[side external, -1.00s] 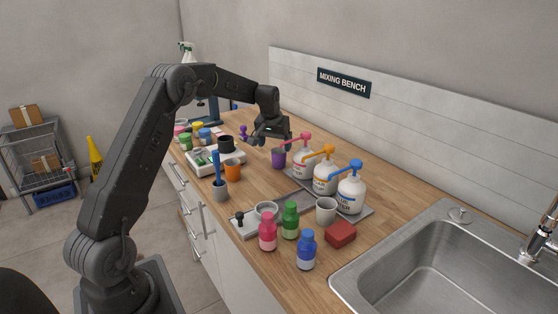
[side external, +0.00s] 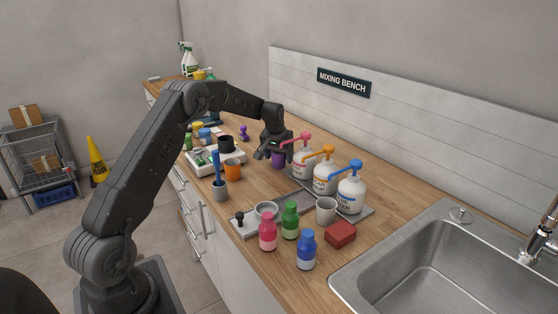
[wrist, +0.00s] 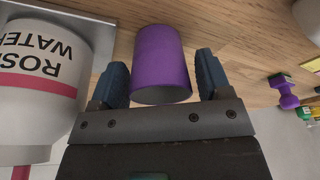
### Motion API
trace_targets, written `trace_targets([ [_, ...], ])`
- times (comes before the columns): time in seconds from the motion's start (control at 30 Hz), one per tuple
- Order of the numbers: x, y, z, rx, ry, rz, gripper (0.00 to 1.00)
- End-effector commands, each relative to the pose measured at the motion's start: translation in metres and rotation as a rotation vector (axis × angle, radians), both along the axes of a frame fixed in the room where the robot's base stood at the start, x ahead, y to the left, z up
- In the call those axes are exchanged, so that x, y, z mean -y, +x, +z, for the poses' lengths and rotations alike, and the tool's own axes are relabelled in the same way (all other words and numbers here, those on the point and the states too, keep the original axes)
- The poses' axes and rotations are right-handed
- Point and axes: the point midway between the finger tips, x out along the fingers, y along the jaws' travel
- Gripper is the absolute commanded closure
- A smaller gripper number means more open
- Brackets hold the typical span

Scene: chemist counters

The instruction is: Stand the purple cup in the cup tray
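The purple cup (side external: 278,161) stands on the wooden bench beside the pink-pump bottle, partly hidden by my gripper (side external: 270,153) in the side view. In the wrist view the purple cup (wrist: 162,62) lies between the two blue-grey fingers of my gripper (wrist: 161,75). The fingers are open, with a small gap to the cup at the right; contact at the left is unclear. A flat grey tray (side external: 290,203) lies further forward on the bench; I cannot tell for sure that it is the cup tray.
Pump bottles with pink (side external: 302,160), orange (side external: 325,178) and blue (side external: 350,194) tops stand close right of the cup. An orange cup (side external: 232,169) is left.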

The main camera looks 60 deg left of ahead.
Motion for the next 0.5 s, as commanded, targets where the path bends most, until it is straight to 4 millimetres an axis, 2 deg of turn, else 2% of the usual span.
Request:
trace_targets([
  [0.07,0.0,0.0,0.0002,0.0,0.0,0.0,0.37],
  [0.4,0.0,0.0,0.0005,0.0,0.0,0.0,0.69],
  [0.5,0.0,0.0,0.0005,0.0,0.0,0.0,0.71],
])
